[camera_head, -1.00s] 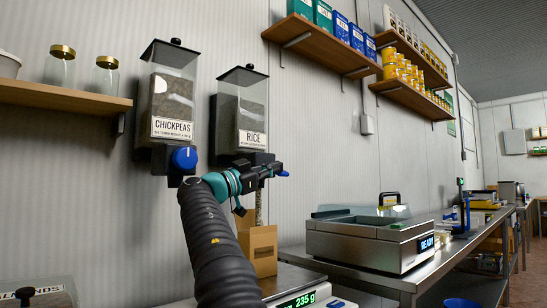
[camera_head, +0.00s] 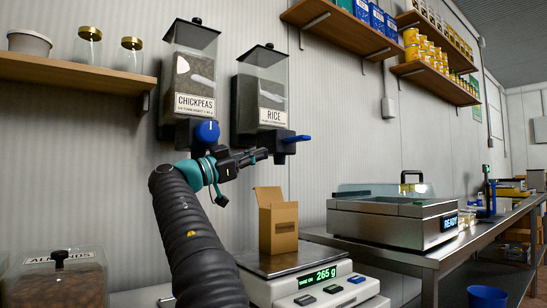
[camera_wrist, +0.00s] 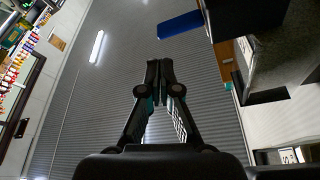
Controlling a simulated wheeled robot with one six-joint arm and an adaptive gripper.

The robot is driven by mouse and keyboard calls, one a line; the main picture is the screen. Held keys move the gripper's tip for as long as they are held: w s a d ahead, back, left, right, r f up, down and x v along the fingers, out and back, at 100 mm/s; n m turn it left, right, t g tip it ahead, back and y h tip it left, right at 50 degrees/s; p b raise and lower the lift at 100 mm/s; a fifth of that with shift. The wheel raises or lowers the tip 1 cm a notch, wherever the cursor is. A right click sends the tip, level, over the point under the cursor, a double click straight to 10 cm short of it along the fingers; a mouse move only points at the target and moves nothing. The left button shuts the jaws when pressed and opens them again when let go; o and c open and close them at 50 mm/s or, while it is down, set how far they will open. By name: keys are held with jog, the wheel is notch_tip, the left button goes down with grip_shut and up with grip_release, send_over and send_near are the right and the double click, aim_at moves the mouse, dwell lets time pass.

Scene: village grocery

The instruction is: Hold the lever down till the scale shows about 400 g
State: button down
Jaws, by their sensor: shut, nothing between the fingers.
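The rice dispenser (camera_head: 262,95) hangs on the wall, with its blue lever (camera_head: 296,138) sticking out to the right, roughly level. The lever also shows in the wrist view (camera_wrist: 180,25), ahead of and above the fingertips. My gripper (camera_head: 262,153) is shut and empty, left of the lever and a little below it, apart from it. In the wrist view the fingers (camera_wrist: 159,68) meet at their tips. An open cardboard box (camera_head: 278,228) stands upright on the scale (camera_head: 318,281), under the rice outlet. The scale display (camera_head: 319,279) reads 265 g. No falling rice shows.
A chickpeas dispenser (camera_head: 190,80) with a blue knob (camera_head: 207,132) hangs close on the left. A metal appliance (camera_head: 395,218) reading READY stands on the counter to the right. An almonds bin (camera_head: 57,280) is at lower left. Shelves are above.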

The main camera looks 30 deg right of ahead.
jog(key=b+v, duration=0.1)
jog(key=v, duration=0.7)
jog(key=shift+a, duration=0.25)
jog(key=s+d+f+n+t+y+p, duration=0.2)
jog(key=s+f+n+t+y, duration=0.1)
jog(key=s+f+n+y, duration=0.4)
jog(key=s+d+f+n+t+y+p, duration=0.2)
jog(key=s+f+n+y, duration=0.15)
jog(key=f+n, duration=0.6)
jog(key=s+a+f+n+y+p, duration=0.1)
jog(key=s+a+f+y, duration=0.4)
jog(key=s+f, duration=0.6)
jog(key=s+a+f+n+y+p, duration=0.2)
jog(key=s+a+f+n+y, duration=0.2)
jog(key=s+f, duration=0.7)
notch_tip(320, 180, down, 4)
jog(key=shift+s+a+f+n+g+y+p, duration=0.2)
jog(key=shift+a+n+g+y+p, duration=0.15)
jog(key=shift+a+y, duration=0.8)
